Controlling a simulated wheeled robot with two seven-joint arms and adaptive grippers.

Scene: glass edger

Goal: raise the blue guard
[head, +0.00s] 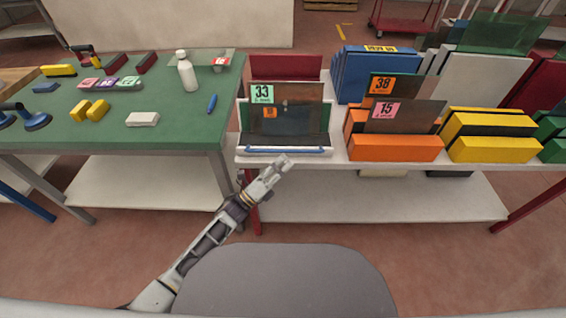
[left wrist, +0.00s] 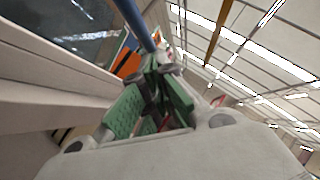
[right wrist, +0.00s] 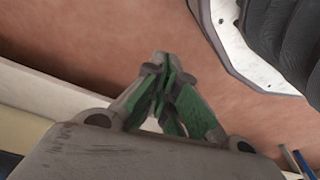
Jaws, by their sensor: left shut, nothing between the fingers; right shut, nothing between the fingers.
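The blue guard shows as a thin blue bar (head: 300,151) along the low front edge of the white rack (head: 243,130), which holds the panes tagged 33. In the left wrist view a blue bar (left wrist: 133,20) runs up from the fingertips. My left gripper (head: 284,160) is shut and empty, just in front of and below the bar. Its green-padded fingers (left wrist: 158,62) look very near the bar; I cannot tell whether they touch it. My right gripper (right wrist: 161,60) is shut and empty, with floor behind it. It is outside the head view.
The rack stands on a white table (head: 340,172). An orange rack (head: 395,154) and a yellow rack (head: 490,149) stand to its right. A green-topped table (head: 165,115) on the left bears a white bottle (head: 187,72) and small blocks. A gap separates the tables.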

